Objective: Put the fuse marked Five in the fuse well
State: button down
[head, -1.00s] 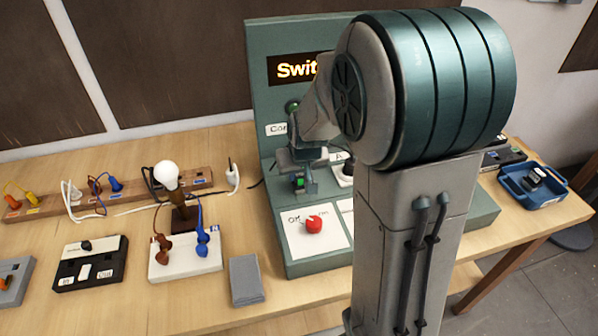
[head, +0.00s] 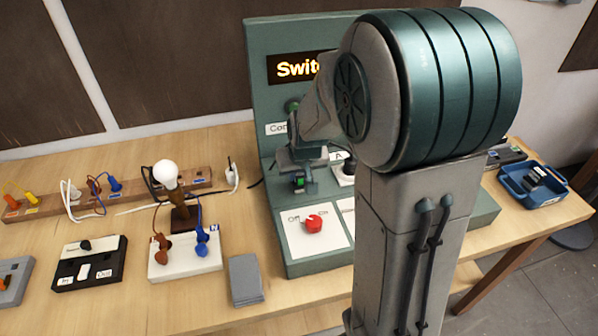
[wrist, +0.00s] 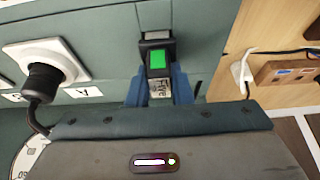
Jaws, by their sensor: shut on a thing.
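My gripper (wrist: 158,88) is shut on a fuse with a pale label that reads "Five" (wrist: 158,88). The label sits between the blue fingers in the wrist view. A black block with a green square face (wrist: 155,62) is just beyond the fingertips, in line with the fuse; I cannot tell whether it is part of the fuse. In the head view my gripper (head: 301,165) is in front of the green panel (head: 268,200), with a green and black piece (head: 299,182) below it. The fuse well is not clearly visible, and I cannot tell whether the fuse touches it.
A red knob (head: 313,224) is on the panel's white plate below my gripper. A black plug in a white socket (wrist: 45,78) is left in the wrist view. A lamp (head: 167,175), switch box (head: 90,264) and grey block (head: 245,279) stand left. A blue tray (head: 548,203) is right.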

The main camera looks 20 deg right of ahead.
jog(key=shift+f+b, duration=0.55)
dwell(0.4)
jog(key=c, duration=1.2)
grip_release()
jog(key=v, duration=1.4)
jog(key=s+f+g, duration=0.1)
jog(key=s+f, duration=0.3)
jog(key=s, duration=1.1)
jog(key=shift+s+f+g, duration=0.2)
jog(key=shift+s+g, duration=0.05)
jog(key=shift+g, duration=0.05)
